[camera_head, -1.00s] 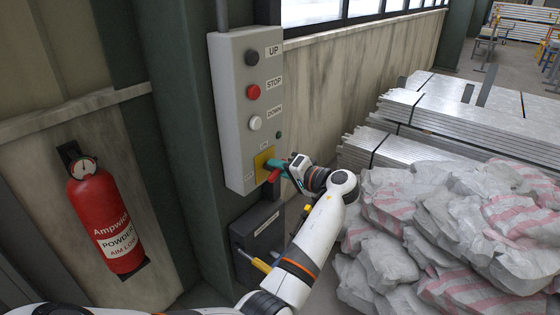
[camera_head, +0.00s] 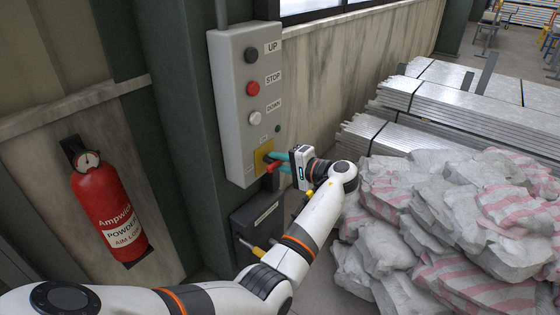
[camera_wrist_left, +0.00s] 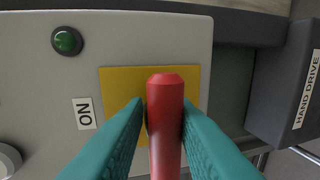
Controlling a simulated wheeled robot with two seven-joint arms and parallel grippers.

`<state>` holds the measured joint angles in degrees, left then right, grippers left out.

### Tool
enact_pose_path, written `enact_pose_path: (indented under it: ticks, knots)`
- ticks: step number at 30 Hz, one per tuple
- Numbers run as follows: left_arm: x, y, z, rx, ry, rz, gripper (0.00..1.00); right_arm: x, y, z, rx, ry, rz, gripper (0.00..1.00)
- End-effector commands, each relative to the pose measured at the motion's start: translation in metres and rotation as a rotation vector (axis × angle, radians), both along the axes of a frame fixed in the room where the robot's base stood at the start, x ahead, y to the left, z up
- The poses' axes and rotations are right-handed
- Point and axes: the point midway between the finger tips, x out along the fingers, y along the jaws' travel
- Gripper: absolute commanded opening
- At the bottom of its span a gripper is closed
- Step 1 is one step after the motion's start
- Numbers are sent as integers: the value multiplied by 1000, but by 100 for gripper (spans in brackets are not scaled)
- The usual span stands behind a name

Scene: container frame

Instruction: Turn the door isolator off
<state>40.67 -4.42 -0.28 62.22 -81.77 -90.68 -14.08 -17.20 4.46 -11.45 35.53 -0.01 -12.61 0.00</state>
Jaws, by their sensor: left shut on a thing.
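The door isolator is a red handle (camera_head: 271,168) on a yellow plate (camera_head: 262,155) at the bottom of a grey control box (camera_head: 233,140). My left gripper (camera_head: 278,164) has teal fingers shut on the handle, one finger on each side. The fingers (camera_wrist_left: 165,125) hide the handle's lower sides in the wrist view. My right gripper is not in view.
Black UP, red STOP (camera_head: 253,88) and white DOWN buttons are above, with a green button (camera_wrist_left: 67,41) near the plate. A dark hand drive box (camera_head: 256,222) is below. A fire extinguisher (camera_head: 110,213) hangs left. Sacks (camera_head: 440,225) and metal planks (camera_head: 450,105) lie right.

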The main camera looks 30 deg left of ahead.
Motion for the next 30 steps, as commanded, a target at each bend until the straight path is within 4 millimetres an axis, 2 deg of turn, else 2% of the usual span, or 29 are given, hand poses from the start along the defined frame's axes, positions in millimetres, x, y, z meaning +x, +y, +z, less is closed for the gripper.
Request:
enact_pose_path:
  ticks: [6, 7, 10, 18, 22, 26, 30]
  knots:
    - [1, 3, 4, 7, -6, 2, 1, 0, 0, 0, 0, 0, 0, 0]
    - [0, 3, 4, 7, -6, 2, 27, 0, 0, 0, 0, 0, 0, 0]
    - [0, 3, 4, 6, -5, 2, 43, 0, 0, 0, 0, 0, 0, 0]
    - [0, 1, 2, 3, -3, 1, 45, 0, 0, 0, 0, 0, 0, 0]
    - [0, -8, 2, 3, -4, -1, 45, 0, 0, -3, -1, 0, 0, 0]
    - [-1, -29, 4, 1, -5, -2, 45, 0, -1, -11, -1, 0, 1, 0]
    - [-4, -59, 11, 0, -7, -2, 45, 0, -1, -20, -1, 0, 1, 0]
